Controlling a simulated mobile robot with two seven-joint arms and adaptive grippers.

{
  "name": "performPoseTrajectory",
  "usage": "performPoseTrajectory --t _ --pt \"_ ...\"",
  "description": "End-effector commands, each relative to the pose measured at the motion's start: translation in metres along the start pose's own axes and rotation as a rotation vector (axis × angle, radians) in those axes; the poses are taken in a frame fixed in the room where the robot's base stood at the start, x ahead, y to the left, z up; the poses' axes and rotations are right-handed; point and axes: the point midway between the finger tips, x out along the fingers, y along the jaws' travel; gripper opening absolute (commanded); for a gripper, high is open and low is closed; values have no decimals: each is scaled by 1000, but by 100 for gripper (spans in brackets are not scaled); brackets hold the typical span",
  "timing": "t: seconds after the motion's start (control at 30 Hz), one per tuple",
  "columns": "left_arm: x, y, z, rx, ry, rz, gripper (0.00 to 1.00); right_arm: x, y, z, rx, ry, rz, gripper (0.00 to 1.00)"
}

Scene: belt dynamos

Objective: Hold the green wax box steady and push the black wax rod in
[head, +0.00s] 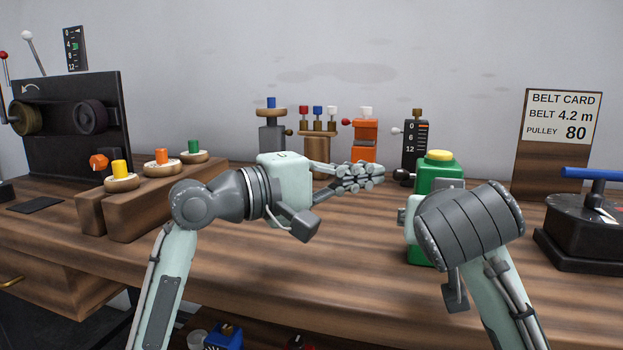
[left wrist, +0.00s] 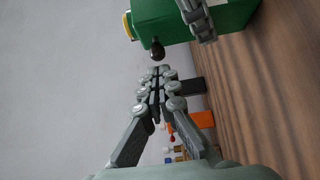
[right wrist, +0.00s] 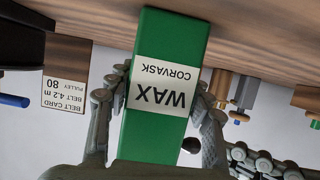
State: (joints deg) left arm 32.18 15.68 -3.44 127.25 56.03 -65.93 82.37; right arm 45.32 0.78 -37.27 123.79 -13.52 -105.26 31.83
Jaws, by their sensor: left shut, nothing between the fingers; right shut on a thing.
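The green wax box (head: 425,181) stands at the right of the bench with a yellow cap on top. Its white label reading WAX CORVASK shows in the right wrist view (right wrist: 165,90). My right gripper (right wrist: 168,88) is shut on the box, one finger on each side. The black wax rod (head: 401,175) sticks out of the box's left side; its round knob shows in the left wrist view (left wrist: 157,50). My left gripper (head: 381,172) is shut and empty, its fingertips pointing at the knob with a small gap seen in the left wrist view.
Behind my grippers stand an orange block (head: 364,137), a black scale block (head: 416,140) and a wooden rack with coloured pegs (head: 318,143). A belt card (head: 562,116) and a black device with a blue handle (head: 585,228) are at the right. The front middle bench is clear.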

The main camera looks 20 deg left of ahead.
Motion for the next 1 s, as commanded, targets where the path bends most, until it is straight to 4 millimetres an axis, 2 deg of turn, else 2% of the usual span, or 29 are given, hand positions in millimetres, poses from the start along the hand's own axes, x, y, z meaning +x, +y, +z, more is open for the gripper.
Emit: performPoseTrajectory --t 0.1,0.3,0.5,0.7,0.97,1.0 --pt "-19 -1 -22 1 12 -4 0 1 0 2 1 -6 0 4" --pt "-68 -1 -18 2 11 -4 0 1 0 2 3 -6 1 4" --pt "-102 -1 -18 0 11 -3 0 1 1 2 4 -6 2 4" --pt "-115 0 -18 0 9 -1 0 1 1 2 4 -6 3 4" --pt "-116 0 -18 0 9 -1 0 1 1 2 4 -6 4 4" --pt "-116 0 -18 0 9 0 0 1 1 2 4 -6 4 56"
